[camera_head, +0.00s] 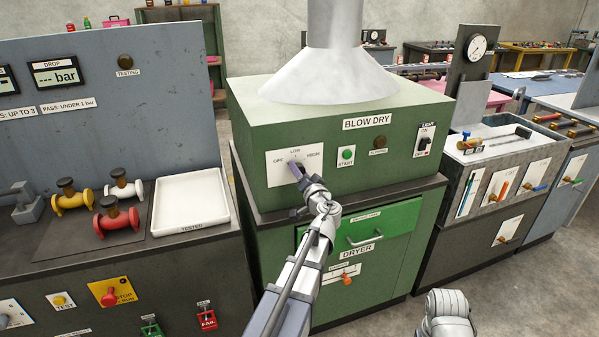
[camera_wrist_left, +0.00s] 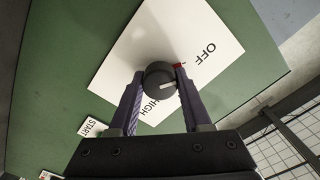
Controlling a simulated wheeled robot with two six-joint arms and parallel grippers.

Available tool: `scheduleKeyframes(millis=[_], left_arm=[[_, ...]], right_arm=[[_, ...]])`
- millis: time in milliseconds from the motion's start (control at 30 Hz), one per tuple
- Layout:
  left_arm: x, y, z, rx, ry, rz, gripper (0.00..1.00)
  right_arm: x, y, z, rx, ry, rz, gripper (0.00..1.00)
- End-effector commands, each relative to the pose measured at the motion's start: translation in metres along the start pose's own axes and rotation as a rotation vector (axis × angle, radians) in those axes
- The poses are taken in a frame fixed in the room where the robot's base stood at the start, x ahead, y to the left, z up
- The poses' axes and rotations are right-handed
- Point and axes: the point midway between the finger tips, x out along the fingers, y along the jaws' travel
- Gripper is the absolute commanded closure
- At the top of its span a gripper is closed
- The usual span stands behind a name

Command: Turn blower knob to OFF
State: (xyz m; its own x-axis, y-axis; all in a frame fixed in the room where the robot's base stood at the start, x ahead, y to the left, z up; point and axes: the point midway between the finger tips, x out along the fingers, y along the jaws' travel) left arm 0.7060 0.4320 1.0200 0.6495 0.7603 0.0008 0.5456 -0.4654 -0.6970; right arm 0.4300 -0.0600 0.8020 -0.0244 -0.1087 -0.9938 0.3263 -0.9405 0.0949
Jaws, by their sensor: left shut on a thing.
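The blower knob is a dark round knob (camera_wrist_left: 160,78) on a white plate (camera_head: 278,170) on the green BLOW DRY cabinet, with OFF, LOW and HIGH labels. My left gripper (camera_head: 297,176) reaches the plate and hides most of the knob in the head view. In the left wrist view its two purple fingers (camera_wrist_left: 157,85) are shut on the knob's sides. The knob's white mark faces the right finger, between the OFF and HIGH labels. LOW is hidden in that view. A red mark shows beside the knob on the OFF side.
A green START button (camera_head: 347,155) and a LIGHT switch (camera_head: 423,140) sit right of the knob. A drawer handle (camera_head: 372,235) and an orange DRYER lever (camera_head: 346,279) are below. A white TESTED tray (camera_head: 155,228) stands left. Part of my right arm shows at lower right.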

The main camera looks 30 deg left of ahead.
Motion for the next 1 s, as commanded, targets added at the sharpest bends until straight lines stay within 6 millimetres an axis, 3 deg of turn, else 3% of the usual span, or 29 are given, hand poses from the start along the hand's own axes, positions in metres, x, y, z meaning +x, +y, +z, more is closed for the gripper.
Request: scheduleKeyframes(millis=[233, 267, 500, 800, 1000], left_arm=[[-0.001, 0.0, 0.001, -0.005, -0.003, 0.001, 1.0], [-0.001, 0.0, 0.001, -0.006, -0.003, 0.001, 0.51], [-0.001, 0.0, 0.001, -0.003, -0.002, 0.001, 0.24], [-0.003, 0.0, 0.0, -0.001, -0.001, 0.001, 0.22], [-0.033, -0.001, 0.001, -0.001, 0.001, 0.003, 0.22]], right_arm=[[0.0, 0.0, 0.0, 0.0, 0.0, 0.0, 1.0], [0.0, 0.0, 0.0, 0.0, 0.0, 0.0, 1.0], [0.0, 0.0, 0.0, 0.0, 0.0, 0.0, 1.0], [0.0, 0.0, 0.0, 0.0, 0.0, 0.0, 1.0], [0.0, 0.0, 0.0, 0.0, 0.0, 0.0, 1.0]])
